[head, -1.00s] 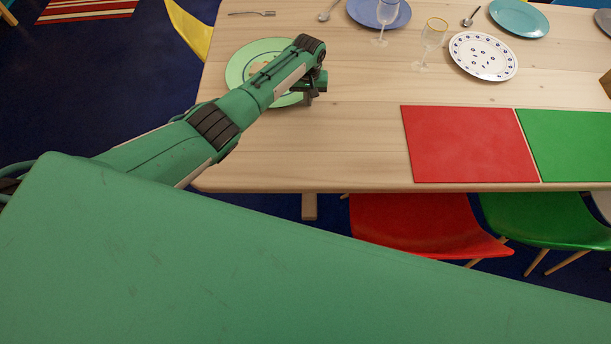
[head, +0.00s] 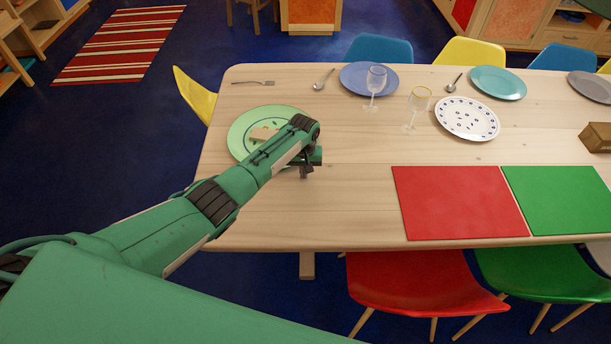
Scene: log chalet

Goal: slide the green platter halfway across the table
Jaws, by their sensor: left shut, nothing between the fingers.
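The green platter (head: 240,131) lies flat near the left end of the wooden table (head: 290,213). It is light green with a darker ring, and something tan, perhaps food, lies on it. My left arm reaches across from the lower left and hides the platter's right and lower right part. My left gripper (head: 307,168) points down at the platter's right edge, shut and empty. I cannot tell whether its fingertips touch the platter. My right gripper is not in view.
Right of the platter stand two glasses (head: 375,84) (head: 418,104), a blue plate (head: 355,77), a spotted white plate (head: 467,119) and a teal plate (head: 498,83). A red mat (head: 458,203) and a green mat (head: 560,200) lie at the near edge. The table between platter and red mat is clear.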

